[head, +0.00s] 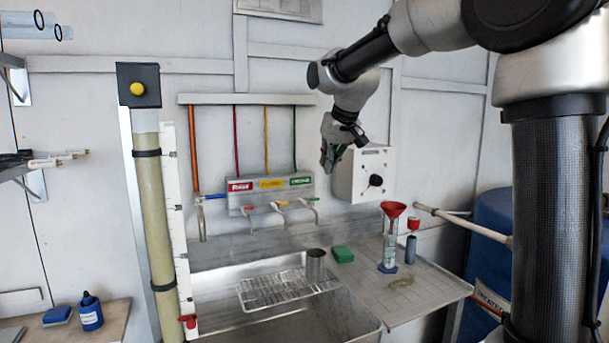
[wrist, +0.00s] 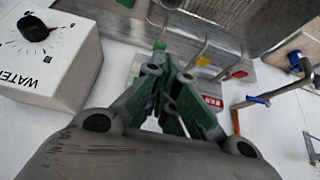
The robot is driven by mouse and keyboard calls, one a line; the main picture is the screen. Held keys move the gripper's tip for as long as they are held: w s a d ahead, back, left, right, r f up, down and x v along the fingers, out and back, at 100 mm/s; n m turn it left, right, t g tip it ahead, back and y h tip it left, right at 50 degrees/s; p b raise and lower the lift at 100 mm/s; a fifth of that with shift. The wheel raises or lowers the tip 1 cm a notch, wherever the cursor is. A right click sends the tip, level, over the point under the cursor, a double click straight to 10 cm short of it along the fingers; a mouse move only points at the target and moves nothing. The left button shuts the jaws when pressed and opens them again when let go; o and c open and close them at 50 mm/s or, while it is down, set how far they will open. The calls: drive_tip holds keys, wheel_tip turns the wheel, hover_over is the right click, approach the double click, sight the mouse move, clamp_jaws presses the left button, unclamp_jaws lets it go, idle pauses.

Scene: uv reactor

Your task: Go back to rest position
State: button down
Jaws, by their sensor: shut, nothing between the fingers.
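My gripper (head: 331,158) is in the air above the sink area, in front of the wall and just left of a white control box (head: 362,175) with a black knob. It also shows in the wrist view (wrist: 172,88), where its green-padded fingers are together with nothing between them. My arm reaches in from the right of the head view, with the gripper pointing down.
Below are a steel sink (head: 290,331) with a wire rack (head: 275,289), a metal cup (head: 316,266), a green sponge (head: 343,254) and a red funnel (head: 394,209) on a cylinder. Taps (head: 278,205) line the wall. A tall tube (head: 156,215) stands left.

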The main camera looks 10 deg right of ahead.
drive_tip(key=s+d+f, duration=0.4)
drive_tip(key=s, duration=0.7)
drive_tip(key=s+d+f+m+g, duration=0.1)
drive_tip(key=s+d+f, duration=0.3)
drive_tip(key=s, duration=0.8)
drive_tip(key=s+d+f+m+h, duration=0.1)
drive_tip(key=s+d+f, duration=0.3)
drive_tip(key=s, duration=0.8)
drive_tip(key=shift+s+d+g, duration=0.2)
drive_tip(key=shift+d+g, duration=0.2)
